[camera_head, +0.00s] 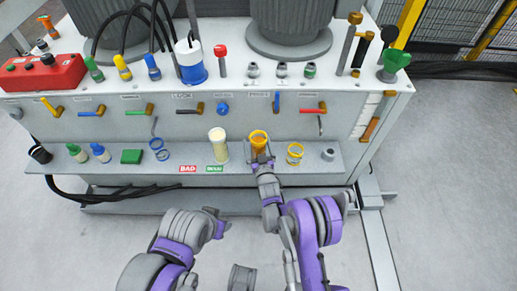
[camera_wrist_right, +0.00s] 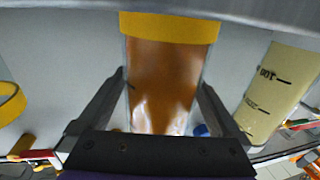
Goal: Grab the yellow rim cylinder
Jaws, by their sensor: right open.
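The yellow rim cylinder (camera_head: 258,143) stands upright on the shelf of the gantry cabinet, with amber-brown contents. In the right wrist view the cylinder (camera_wrist_right: 162,80) fills the middle, its yellow rim at the top. My right gripper (camera_head: 262,160) is at the cylinder's near side. In the wrist view the fingers of my right gripper (camera_wrist_right: 160,100) are open, one on each side of the cylinder, with narrow gaps or light contact that I cannot tell apart. My left gripper (camera_head: 218,223) is low in front of the cabinet, away from the shelf; its jaw opening is unclear.
A cream-filled cylinder (camera_head: 218,146) stands to the left, and it also shows at the right of the wrist view (camera_wrist_right: 270,95). A yellow ringed holder (camera_head: 295,153) stands to the right. Levers (camera_head: 313,108) stick out of the panel above the shelf.

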